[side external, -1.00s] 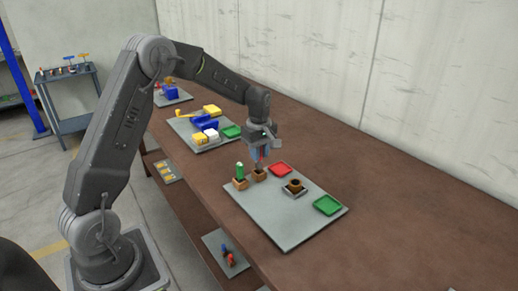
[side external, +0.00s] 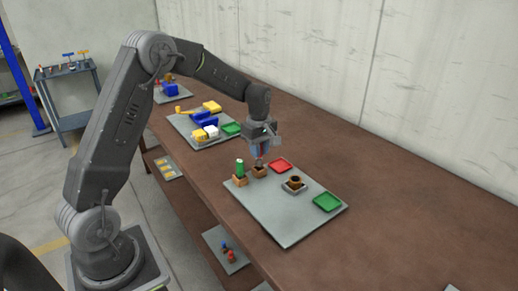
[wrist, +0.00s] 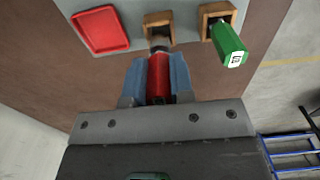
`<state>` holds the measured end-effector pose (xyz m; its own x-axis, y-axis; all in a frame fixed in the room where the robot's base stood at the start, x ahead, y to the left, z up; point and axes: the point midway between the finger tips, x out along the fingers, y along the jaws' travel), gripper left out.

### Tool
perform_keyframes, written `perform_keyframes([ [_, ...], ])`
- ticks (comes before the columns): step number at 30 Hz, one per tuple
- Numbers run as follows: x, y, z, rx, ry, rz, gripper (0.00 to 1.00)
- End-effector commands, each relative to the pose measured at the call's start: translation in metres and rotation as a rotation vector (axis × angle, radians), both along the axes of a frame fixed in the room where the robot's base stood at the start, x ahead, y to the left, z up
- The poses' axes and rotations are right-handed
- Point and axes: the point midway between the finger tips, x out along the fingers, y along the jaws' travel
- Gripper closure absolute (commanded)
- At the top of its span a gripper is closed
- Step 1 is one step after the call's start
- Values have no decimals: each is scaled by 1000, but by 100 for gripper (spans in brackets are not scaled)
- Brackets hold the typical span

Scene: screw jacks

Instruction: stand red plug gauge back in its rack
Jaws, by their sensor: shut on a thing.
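My gripper (wrist: 157,78) is shut on the red plug gauge (wrist: 159,76), with a blue finger on each side of its red body. In the side view my gripper (side external: 261,150) is over the empty-looking wooden rack block (side external: 260,172). The gauge's grey end points at the block's square opening, and the block also shows in the wrist view (wrist: 151,18). I cannot tell whether the tip is inside the opening or just above it. The gauge looks roughly upright in the side view.
A green plug gauge (side external: 240,168) stands in a neighbouring wooden block, close beside my gripper. A red tray (side external: 281,165), a dark ring on a block (side external: 294,185) and a green tray (side external: 327,202) share the grey mat (side external: 285,228). The brown bench right of the mat is clear.

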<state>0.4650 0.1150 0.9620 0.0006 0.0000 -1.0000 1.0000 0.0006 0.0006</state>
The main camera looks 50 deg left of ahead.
Motion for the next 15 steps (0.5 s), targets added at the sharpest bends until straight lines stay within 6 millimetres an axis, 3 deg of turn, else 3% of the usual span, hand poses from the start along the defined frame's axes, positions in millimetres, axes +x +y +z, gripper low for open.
perform_keyframes([
  [15,0,0,-12,0,0,0,100],
])
